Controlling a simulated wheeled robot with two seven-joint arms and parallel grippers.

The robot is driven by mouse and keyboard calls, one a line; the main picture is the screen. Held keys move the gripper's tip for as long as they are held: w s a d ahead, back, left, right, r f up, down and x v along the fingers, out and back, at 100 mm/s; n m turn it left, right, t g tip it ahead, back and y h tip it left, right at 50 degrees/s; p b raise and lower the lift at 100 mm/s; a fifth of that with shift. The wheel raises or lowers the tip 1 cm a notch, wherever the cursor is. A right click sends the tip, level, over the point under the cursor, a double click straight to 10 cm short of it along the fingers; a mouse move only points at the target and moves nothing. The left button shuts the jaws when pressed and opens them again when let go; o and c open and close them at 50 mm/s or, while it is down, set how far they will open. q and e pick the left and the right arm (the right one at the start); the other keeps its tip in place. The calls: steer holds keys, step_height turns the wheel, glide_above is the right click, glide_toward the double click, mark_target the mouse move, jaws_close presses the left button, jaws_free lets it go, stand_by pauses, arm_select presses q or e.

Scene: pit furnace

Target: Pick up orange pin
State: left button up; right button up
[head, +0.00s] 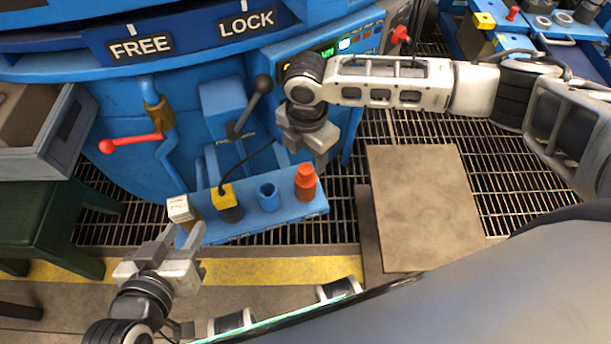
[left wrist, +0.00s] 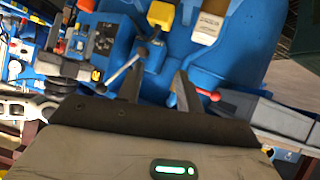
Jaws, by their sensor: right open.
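The orange pin (head: 306,182) stands upright at the right end of a blue shelf (head: 255,226) in the head view. My right gripper (head: 318,152) is open and hangs just above and slightly right of the pin, with nothing between its fingers that I can see. From this view I cannot tell the exact gap to the pin. My left gripper (head: 184,236) is open and empty at the shelf's left end, close to a white-tagged block (head: 180,208). Its spread fingers also show in the left wrist view (left wrist: 158,88).
On the shelf, a yellow plug (head: 224,196) with a black cable and an empty blue socket (head: 268,196) stand left of the pin. Behind are a black-knobbed lever (head: 262,86) and a red-handled valve (head: 132,143). A brown plate (head: 425,205) lies on the grating at right.

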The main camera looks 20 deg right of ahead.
mark_target(306, 168)
step_height(306, 168, down, 2)
steer(key=shift+f, duration=0.15)
steer(key=f+b, duration=0.1)
steer(key=f, duration=0.1)
steer(key=f+b, duration=0.1)
steer(key=f, duration=0.1)
steer(key=shift+w+f, duration=0.2)
steer(key=shift+f, duration=0.15)
arm_select(q)
steer(key=shift+g, duration=0.5)
steer(key=f, duration=0.2)
steer(key=d+f, duration=0.1)
steer(key=f, duration=0.1)
steer(key=shift+w, duration=0.3)
arm_select(e)
steer(key=c, duration=1.2)
